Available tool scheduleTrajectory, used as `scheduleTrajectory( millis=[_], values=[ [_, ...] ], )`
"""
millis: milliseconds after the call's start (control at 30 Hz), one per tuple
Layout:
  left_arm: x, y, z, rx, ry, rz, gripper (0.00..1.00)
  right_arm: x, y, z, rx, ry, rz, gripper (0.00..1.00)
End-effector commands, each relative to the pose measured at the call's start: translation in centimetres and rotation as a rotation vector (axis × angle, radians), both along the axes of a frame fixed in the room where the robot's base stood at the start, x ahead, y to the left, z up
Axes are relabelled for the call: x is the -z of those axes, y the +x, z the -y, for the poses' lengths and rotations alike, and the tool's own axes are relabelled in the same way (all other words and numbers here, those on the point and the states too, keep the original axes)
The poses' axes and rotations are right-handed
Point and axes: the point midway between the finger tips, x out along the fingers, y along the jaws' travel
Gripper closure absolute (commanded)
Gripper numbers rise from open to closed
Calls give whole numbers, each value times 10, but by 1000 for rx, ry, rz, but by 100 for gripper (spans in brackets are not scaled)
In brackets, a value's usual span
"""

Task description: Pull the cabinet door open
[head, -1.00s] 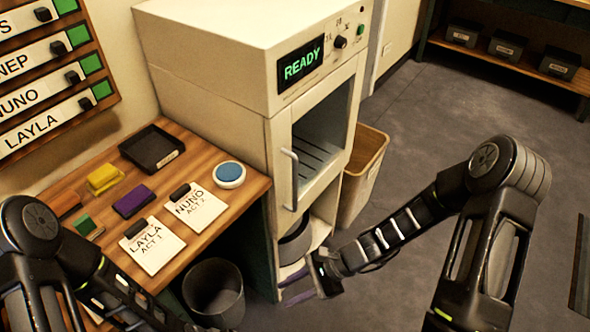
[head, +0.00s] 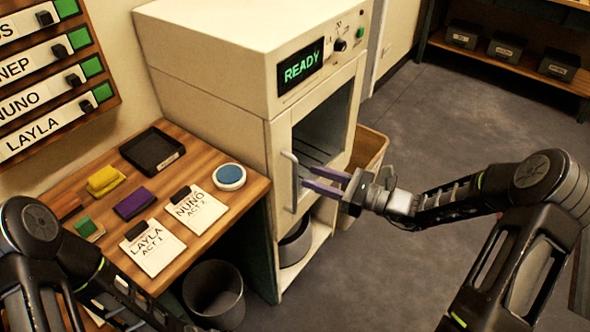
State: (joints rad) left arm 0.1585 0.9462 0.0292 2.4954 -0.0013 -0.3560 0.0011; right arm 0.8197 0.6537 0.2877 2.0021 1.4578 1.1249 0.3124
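The cream cabinet (head: 215,85) stands at the centre with a green "READY" display. Its door (head: 281,135) has a dark window and looks shut. A pale vertical bar handle (head: 294,190) is on the door's left side. My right gripper (head: 304,175) reaches in from the right. Its two purple fingers are apart and point left at the handle, with the tips close beside it. I cannot tell whether they touch it. Nothing shows between the fingers. My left arm is at the lower left, and its gripper is out of view.
A wooden table (head: 247,196) left of the cabinet holds clipboards, a black tray (head: 152,150), coloured blocks and a blue round pad (head: 229,176). A dark bin (head: 214,293) stands below. A tan bin (head: 369,152) is right of the cabinet. The floor at right is open.

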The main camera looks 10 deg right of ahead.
Motion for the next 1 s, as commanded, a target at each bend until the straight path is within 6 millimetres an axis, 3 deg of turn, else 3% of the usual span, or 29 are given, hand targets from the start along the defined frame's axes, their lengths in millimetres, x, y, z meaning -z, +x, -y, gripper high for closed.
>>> scheduleTrajectory(
  millis=[333,700,1000],
  values=[
    [-8,0,0,0,0,-1,64,-1,32,-41,-3,0,1,66],
    [-9,0,0,0,0,-1,64,0,38,-47,-1,0,0,66],
    [-9,0,0,0,0,-1,64,0,37,-47,-1,0,0,89]
  ],
)
